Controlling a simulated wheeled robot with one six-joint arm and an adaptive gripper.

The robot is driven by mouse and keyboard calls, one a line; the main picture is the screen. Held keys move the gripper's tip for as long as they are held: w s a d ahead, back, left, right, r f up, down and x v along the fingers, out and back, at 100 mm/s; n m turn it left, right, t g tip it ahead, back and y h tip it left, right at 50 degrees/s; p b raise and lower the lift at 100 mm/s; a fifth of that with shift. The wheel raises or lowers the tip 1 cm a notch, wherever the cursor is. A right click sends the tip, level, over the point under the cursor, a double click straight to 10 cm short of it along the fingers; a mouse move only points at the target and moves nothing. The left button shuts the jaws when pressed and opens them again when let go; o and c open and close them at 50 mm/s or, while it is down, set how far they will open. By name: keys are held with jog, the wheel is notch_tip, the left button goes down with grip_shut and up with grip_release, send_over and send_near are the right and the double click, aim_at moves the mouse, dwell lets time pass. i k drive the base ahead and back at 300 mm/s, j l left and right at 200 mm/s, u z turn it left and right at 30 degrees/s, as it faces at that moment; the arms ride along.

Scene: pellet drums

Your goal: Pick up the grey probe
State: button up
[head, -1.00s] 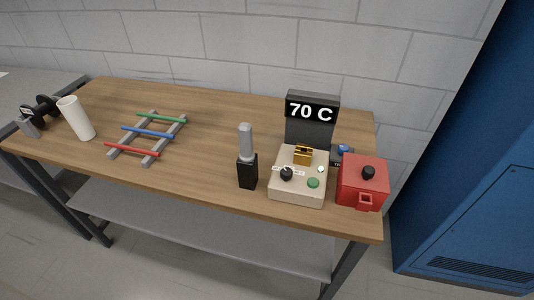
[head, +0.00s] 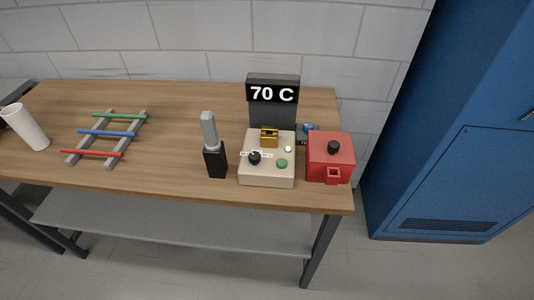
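The grey probe (head: 209,131) stands upright in a black holder (head: 215,160) near the front edge of the wooden table. It leans slightly left in the picture. The holder is just left of a beige control box (head: 267,173) with a dark knob, a green button and a brass-coloured block on top. A dark display reading 70 C (head: 273,93) rises behind the box. The probe's lower end is hidden in the holder. My gripper is not in view.
A red box (head: 330,170) with a black knob stands right of the control box. A rack (head: 108,138) holds red, blue and green rods at left. A white cylinder (head: 25,127) stands at far left. A blue locker (head: 430,180) is right of the table (head: 170,100).

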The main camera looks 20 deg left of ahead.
aim_at(212, 142)
jog(key=i+j+u, duration=0.25)
jog(key=i+j, duration=0.2)
jog(key=j, duration=0.3)
jog(key=i+j+u, duration=0.25)
jog(key=i+j, duration=0.3)
jog(key=j, duration=0.15)
